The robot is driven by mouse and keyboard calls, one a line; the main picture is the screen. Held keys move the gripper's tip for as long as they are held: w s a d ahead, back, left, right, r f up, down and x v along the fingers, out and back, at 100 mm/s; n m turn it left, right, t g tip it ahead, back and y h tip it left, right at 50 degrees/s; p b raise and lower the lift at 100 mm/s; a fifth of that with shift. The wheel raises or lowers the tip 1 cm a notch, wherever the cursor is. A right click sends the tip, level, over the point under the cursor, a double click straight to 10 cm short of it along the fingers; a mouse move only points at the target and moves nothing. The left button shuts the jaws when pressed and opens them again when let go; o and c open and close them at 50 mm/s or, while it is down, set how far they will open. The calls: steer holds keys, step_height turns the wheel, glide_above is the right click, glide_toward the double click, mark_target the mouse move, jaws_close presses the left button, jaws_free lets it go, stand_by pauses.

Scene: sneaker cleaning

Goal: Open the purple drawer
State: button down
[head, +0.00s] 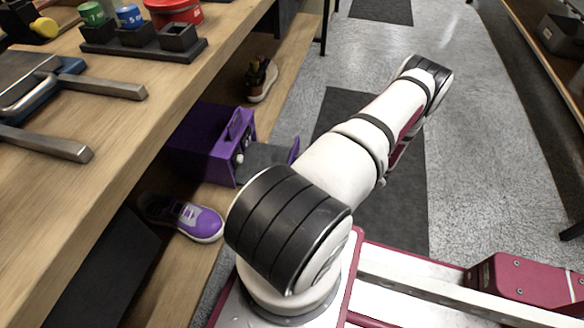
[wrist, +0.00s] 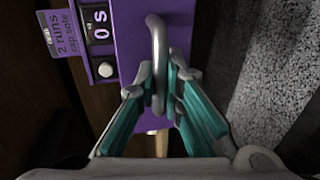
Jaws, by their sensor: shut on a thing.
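The purple box (head: 208,143) sits on the lower shelf in the head view. Its purple drawer front (head: 294,151) stands out to the right of the box, with a grey tray surface (head: 264,156) between them, so the drawer appears pulled out. In the wrist view the purple drawer front (wrist: 136,45) carries a metal bar handle (wrist: 158,42). My gripper (wrist: 163,78) is shut on the handle, with a teal-padded finger on each side of it. In the head view my arm hides the gripper and handle.
A display panel (wrist: 100,28) and round button (wrist: 105,69) sit beside the drawer front. A purple sneaker (head: 186,218) and a dark shoe (head: 261,79) stand on the lower shelf. The wooden bench top (head: 160,110) overhangs it. The aisle floor (head: 465,150) is open.

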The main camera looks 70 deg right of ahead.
steer(key=shift+s, duration=0.1)
steer(key=c, duration=1.7)
jaws_free()
steer(key=v, duration=1.2)
steer(key=shift+s+d, duration=0.1)
